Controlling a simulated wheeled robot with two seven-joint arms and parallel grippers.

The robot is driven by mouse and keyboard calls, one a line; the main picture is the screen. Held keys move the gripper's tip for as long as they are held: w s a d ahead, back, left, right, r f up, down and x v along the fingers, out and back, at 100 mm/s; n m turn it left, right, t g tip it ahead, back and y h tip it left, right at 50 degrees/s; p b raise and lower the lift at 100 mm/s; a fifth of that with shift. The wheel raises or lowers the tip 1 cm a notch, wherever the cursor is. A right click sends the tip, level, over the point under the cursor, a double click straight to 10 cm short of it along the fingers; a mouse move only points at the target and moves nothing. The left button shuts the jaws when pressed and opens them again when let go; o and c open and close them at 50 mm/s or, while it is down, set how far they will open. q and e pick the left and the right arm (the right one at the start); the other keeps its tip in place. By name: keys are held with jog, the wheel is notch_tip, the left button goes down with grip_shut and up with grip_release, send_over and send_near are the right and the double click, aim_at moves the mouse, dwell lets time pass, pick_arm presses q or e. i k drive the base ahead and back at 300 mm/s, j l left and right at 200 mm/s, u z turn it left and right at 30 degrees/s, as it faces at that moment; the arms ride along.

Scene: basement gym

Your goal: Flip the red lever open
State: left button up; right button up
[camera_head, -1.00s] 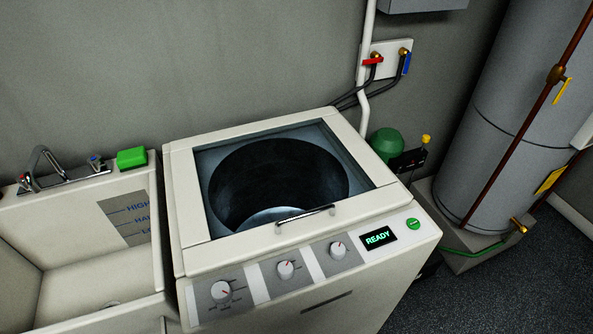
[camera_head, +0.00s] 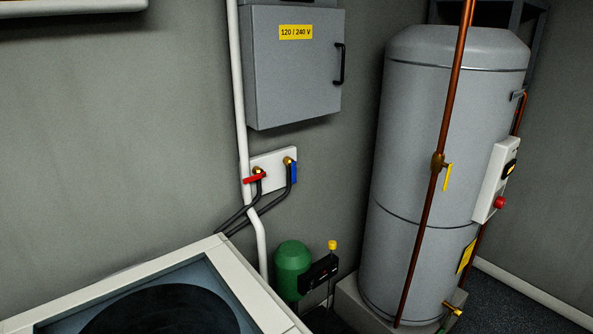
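The red lever (camera_head: 255,179) is a small handle on a brass valve on a white wall plate (camera_head: 273,168). It lies roughly level across the valve, above the washer's back right corner. A blue lever (camera_head: 294,172) stands upright on the second valve to its right. Dark hoses run down from both valves toward the washer. Neither of my grippers shows in the head view.
The open-topped washer (camera_head: 235,270) fills the lower left. A white pipe (camera_head: 240,120) runs just left of the plate, and a grey electrical box (camera_head: 292,70) hangs above it. A green tank (camera_head: 292,268) stands below; a large grey water heater (camera_head: 440,150) is to the right.

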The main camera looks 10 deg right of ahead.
aim_at(262, 174)
jog(key=k, duration=0.5)
jog(key=i+l, duration=0.1)
jog(key=l, duration=0.85)
jog(key=i+l, duration=0.15)
jog(key=l, duration=0.3)
jog(key=i+l, duration=0.1)
jog(key=l, duration=0.4)
jog(key=i+l, duration=0.7)
jog(key=i, duration=0.15)
jog(key=i+j, duration=0.1)
jog(key=i, duration=0.25)
jog(key=i+j, duration=0.1)
jog(key=i, duration=0.25)
